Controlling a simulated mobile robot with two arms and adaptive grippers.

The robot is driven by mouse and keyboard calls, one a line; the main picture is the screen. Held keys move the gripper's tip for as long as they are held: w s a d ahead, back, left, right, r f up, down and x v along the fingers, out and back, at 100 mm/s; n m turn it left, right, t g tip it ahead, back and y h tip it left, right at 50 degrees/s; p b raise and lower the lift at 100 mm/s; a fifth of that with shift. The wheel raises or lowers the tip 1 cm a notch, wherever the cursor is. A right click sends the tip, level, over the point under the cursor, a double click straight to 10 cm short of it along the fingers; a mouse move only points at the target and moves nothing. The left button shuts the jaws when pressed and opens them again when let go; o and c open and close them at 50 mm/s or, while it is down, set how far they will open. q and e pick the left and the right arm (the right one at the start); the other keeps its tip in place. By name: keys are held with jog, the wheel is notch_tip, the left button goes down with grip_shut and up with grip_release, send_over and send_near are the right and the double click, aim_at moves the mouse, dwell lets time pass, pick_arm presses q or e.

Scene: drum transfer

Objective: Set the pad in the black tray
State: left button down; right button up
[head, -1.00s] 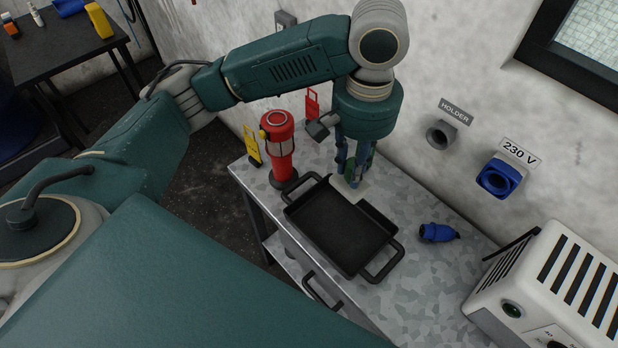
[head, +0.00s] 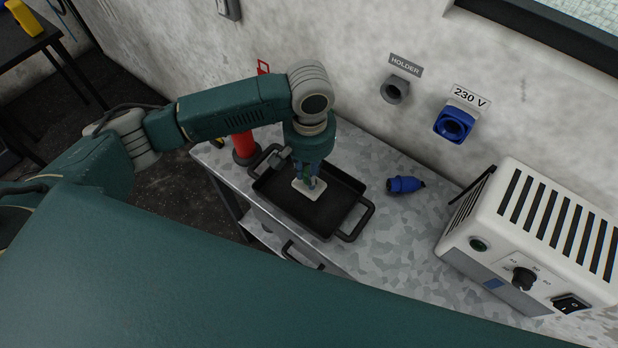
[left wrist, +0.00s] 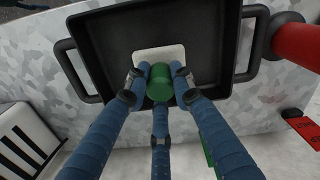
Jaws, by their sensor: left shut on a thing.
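The pad (head: 309,188) is a pale, flat square with a green grip. It also shows in the left wrist view (left wrist: 158,53), with the green grip (left wrist: 160,82) between the fingers. My left gripper (head: 306,177) is shut on the green grip and points down. The black tray (head: 318,216) is a shallow pan with two loop handles; it also fills the upper part of the left wrist view (left wrist: 110,42). The pad is over the tray's floor, inside its walls; I cannot tell whether it touches. My right gripper is not in view.
A red lantern (head: 244,147) stands behind the tray's left end, partly hidden by my arm. A blue plug (head: 404,185) lies on the grey bench right of the tray. A white box with a knob (head: 540,235) stands at the right. The bench between plug and tray is clear.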

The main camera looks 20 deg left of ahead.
pick_arm(q)
notch_tip(320, 180, down, 3)
jog(key=shift+r, duration=0.15)
jog(key=shift+f, duration=0.4)
jog(key=c, duration=1.5)
grip_release()
jog(key=shift+f, duration=0.1)
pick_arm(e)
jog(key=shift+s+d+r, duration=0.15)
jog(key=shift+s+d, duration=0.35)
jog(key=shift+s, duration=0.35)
pick_arm(q)
jog(key=shift+r, duration=0.25)
notch_tip(320, 180, up, 12)
jog(key=shift+f+b, duration=0.1)
jog(key=shift+b, duration=0.65)
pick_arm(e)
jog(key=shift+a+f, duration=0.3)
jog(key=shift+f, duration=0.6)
